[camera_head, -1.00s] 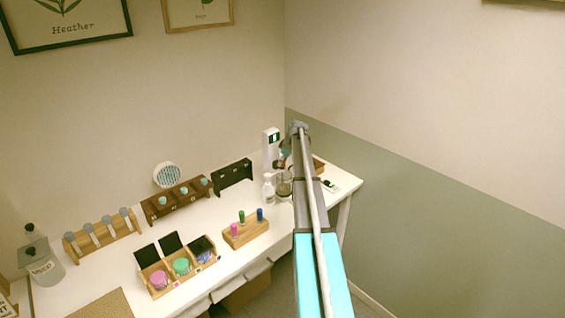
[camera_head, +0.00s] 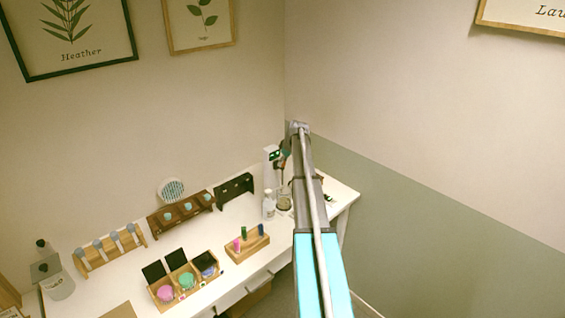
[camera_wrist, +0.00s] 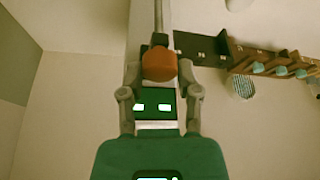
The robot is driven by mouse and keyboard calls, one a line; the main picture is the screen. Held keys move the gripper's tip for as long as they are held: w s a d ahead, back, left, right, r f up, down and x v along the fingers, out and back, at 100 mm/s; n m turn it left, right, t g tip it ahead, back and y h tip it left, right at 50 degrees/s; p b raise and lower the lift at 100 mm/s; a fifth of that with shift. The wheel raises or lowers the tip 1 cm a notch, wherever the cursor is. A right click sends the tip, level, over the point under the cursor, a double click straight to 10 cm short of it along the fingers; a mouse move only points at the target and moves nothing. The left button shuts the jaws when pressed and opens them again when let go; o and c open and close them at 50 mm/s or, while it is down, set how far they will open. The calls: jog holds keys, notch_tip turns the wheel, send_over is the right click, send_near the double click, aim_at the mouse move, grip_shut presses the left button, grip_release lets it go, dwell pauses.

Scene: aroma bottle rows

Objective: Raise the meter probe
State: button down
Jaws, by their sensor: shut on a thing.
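The white meter (camera_head: 270,157) with a small dark green display stands at the back of the white table. It also shows in the wrist view as a pale post (camera_wrist: 147,15) with a lit green screen (camera_wrist: 153,106). My gripper (camera_wrist: 159,72) is shut on the meter probe (camera_wrist: 159,63), which has an orange-brown grip and a thin grey rod running toward the top of the picture. In the head view my arm hides most of the gripper. A glass jar (camera_head: 284,199) stands on the table below the gripper. The probe's tip is out of the wrist view.
A white bottle (camera_head: 268,206) stands beside the jar. A dark rack (camera_head: 234,187), a brown shelf of bottles (camera_head: 181,215) and a wooden block with coloured vials (camera_head: 247,244) stand to the left. Walls close the corner behind and at right.

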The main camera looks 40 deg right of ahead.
jog(key=shift+r, duration=0.45)
jog(key=shift+w+d, duration=0.1)
jog(key=shift+w, duration=0.05)
jog(key=c, duration=0.8)
grip_release()
jog(key=o, duration=0.5)
